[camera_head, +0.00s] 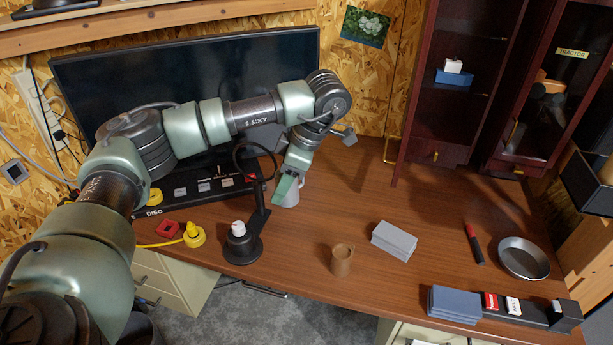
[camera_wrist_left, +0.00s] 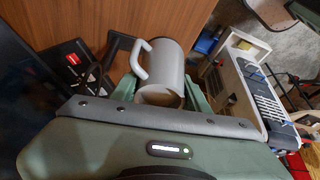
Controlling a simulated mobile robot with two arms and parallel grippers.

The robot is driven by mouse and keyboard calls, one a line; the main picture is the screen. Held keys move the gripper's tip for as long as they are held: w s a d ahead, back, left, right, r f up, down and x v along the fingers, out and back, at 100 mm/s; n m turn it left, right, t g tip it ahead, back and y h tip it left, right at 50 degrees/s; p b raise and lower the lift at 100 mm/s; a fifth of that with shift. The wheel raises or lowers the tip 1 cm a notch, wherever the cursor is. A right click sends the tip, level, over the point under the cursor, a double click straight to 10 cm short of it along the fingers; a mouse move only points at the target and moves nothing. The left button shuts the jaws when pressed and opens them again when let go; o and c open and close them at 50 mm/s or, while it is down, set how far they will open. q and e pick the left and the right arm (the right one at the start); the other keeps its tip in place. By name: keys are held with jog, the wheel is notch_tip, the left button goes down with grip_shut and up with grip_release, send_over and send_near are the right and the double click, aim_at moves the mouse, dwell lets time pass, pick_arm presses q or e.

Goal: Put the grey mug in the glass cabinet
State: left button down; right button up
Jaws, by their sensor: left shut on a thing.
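The grey mug (camera_head: 292,196) is held by my left gripper (camera_head: 287,187), low over the bench in front of the monitor and partly hidden by the fingers. In the left wrist view the mug (camera_wrist_left: 168,62) sits between the green fingers of the gripper (camera_wrist_left: 163,88), its handle to the left. The gripper is shut on it. The glass cabinet (camera_head: 432,128) is dark red wood at the back right. Its left compartment has shelves with a blue and white item. A glass pane with a "TRACTOR" label shows at its right. My right gripper is not in view.
A black ring stand (camera_head: 243,244) is close to my left gripper. Bare bench (camera_head: 365,195) lies between the gripper and the cabinet.

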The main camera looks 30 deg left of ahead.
pick_arm(q)
jog(key=shift+r, duration=0.3)
jog(key=shift+d+f+m+t, duration=0.25)
jog(key=shift+d+m, duration=0.25)
jog(key=shift+m, duration=0.4)
jog(key=s+d+m+t+h, duration=0.4)
jog(key=d+m, duration=0.9)
jog(key=m, duration=0.7)
jog(key=shift+s+d+f+m+t, duration=0.2)
jog(key=shift+s+f+m+t, duration=0.2)
jog(key=shift+s+t, duration=0.6)
jog(key=shift+s+r, duration=0.1)
